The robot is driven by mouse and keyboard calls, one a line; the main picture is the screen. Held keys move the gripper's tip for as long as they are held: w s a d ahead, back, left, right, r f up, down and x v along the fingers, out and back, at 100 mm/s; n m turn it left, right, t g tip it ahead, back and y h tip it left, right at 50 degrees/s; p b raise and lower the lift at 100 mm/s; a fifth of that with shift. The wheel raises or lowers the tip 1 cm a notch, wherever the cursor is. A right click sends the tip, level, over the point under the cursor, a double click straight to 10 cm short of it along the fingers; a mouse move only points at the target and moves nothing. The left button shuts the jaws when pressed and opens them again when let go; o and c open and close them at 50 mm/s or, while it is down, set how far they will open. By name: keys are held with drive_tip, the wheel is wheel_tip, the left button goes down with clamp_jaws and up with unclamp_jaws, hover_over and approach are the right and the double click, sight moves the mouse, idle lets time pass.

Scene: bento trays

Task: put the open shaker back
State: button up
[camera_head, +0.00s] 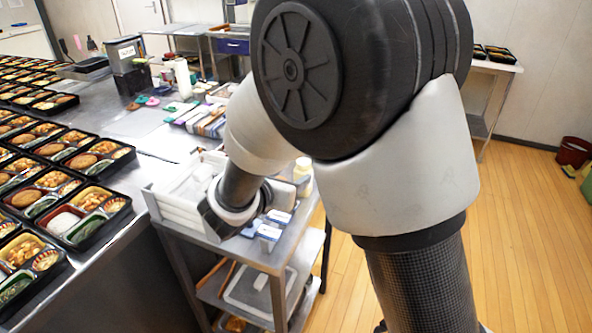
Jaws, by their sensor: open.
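I cannot make out the open shaker for certain. A small pale container with a cream top (303,170) stands at the far right corner of the metal cart, just beyond my wrist; I cannot tell if it is a shaker. Small blue-and-white boxes (268,236) stand on the cart's top to the right of my wrist. My arm reaches down over the cart, and its wrist is low beside white stacked trays. The jaws of my gripper are hidden behind my own arm, so anything between them cannot be seen.
The metal cart (253,254) has lower shelves holding a lidded tub (262,291). White trays (175,205) crowd its left side. A long steel counter (160,148) with many filled bento trays (85,212) runs along the left. The wooden floor at right is open.

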drive_tip(key=shift+v, duration=1.05)
drive_tip(key=s+d+r+m+g+h, duration=0.1)
drive_tip(key=s+d+r+m+g, duration=0.2)
drive_tip(key=s+d+m, duration=0.45)
drive_tip(key=s+d+r+m+g+h, duration=0.1)
drive_tip(key=s+d+r+m+g, duration=0.3)
drive_tip(key=d+m, duration=0.65)
drive_tip(key=s+r+m+y, duration=0.2)
drive_tip(key=s+m+y, duration=0.5)
drive_tip(key=s+m, duration=0.6)
drive_tip(key=shift+s+a+r, duration=0.25)
drive_tip(key=shift+a+r, duration=0.05)
drive_tip(key=shift+a, duration=0.1)
